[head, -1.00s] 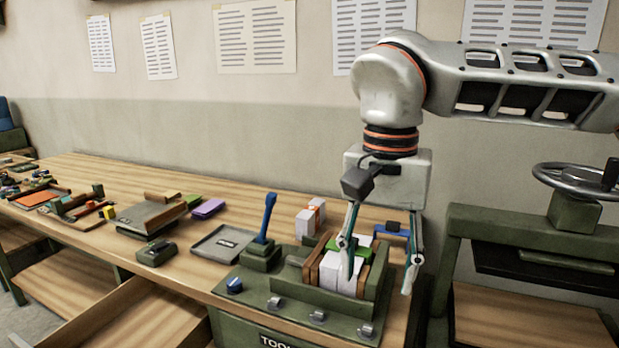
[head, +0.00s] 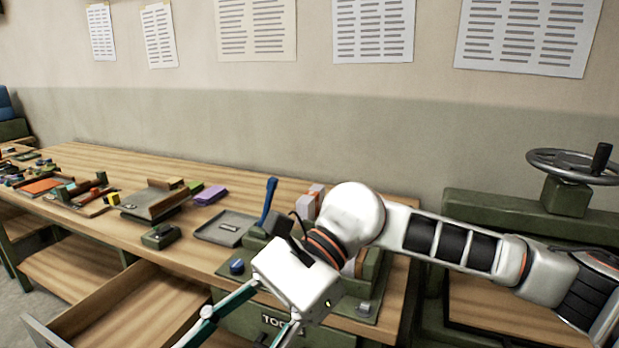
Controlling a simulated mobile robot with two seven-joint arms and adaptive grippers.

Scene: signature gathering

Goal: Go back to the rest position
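My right arm comes in from the right, and its gripper (head: 236,334) points down and left at the bottom of the head view. Its two fingers are spread apart with nothing seen between them, and the fingertips reach the bottom edge. It is in front of the workbench, over the front of the green tool unit (head: 237,318). My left gripper is not in view. The green fixture with the blue lever (head: 268,202) stands on the bench, and its block of white sheets is mostly hidden behind my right arm.
The wooden workbench (head: 150,247) runs to the left with a grey tray (head: 225,228), a purple block (head: 210,195) and a small green box (head: 161,236). An open drawer (head: 130,305) juts out in front. A green press with a handwheel (head: 572,166) stands right.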

